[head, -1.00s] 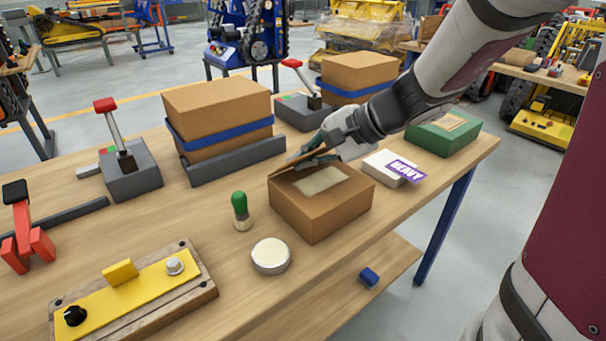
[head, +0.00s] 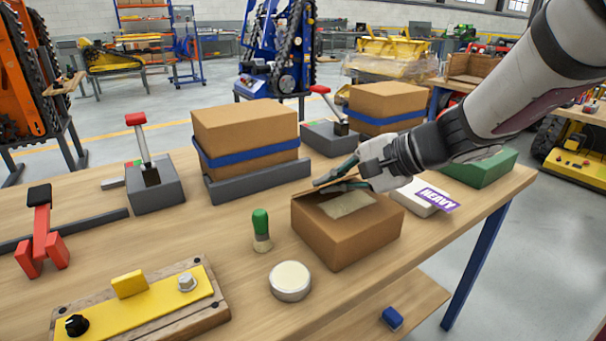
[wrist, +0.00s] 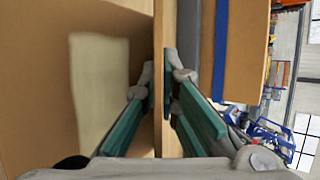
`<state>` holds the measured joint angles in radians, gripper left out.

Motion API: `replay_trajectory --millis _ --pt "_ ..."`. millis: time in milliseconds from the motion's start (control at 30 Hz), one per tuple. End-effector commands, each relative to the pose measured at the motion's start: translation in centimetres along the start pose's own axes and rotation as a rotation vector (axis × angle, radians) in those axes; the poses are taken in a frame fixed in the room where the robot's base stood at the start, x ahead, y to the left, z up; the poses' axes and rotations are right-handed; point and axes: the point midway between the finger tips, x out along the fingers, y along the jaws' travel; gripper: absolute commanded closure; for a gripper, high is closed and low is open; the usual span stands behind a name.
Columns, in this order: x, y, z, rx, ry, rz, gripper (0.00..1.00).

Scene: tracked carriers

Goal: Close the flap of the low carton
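The low carton (head: 345,238) is a brown box on the front right part of the wooden table. A pale rectangular patch (head: 347,204) shows on its top side. Its flap (head: 303,193) stands partly raised along the back edge, tilted and not flat on the box. My gripper (head: 325,186) reaches in from the right, low over that edge. In the wrist view, the flap (wrist: 160,140) runs edge-on between my two fingers, and their tips close on it from both sides. My gripper hides part of the flap in the head view.
A strapped tall carton (head: 243,130) on a grey stand is behind the flap, with little room between. A green-topped knob (head: 260,225) and a round tin (head: 290,280) stand left of the low carton. A white block labelled HEAVY (head: 420,197) and a green box (head: 480,168) are to its right.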

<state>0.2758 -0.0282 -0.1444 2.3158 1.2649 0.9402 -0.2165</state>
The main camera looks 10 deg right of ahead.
Motion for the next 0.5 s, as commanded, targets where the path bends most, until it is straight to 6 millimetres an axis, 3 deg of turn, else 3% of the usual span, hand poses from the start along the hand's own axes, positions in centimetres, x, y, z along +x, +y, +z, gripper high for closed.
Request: replay_trajectory --millis 33,100,500 --pt "-0.03 0.07 -0.09 0.002 0.002 0.001 0.9" --pt "-0.03 0.06 -0.08 0.002 0.002 0.001 0.77" --pt "-0.08 0.05 -0.01 0.0 0.0 0.001 0.77"
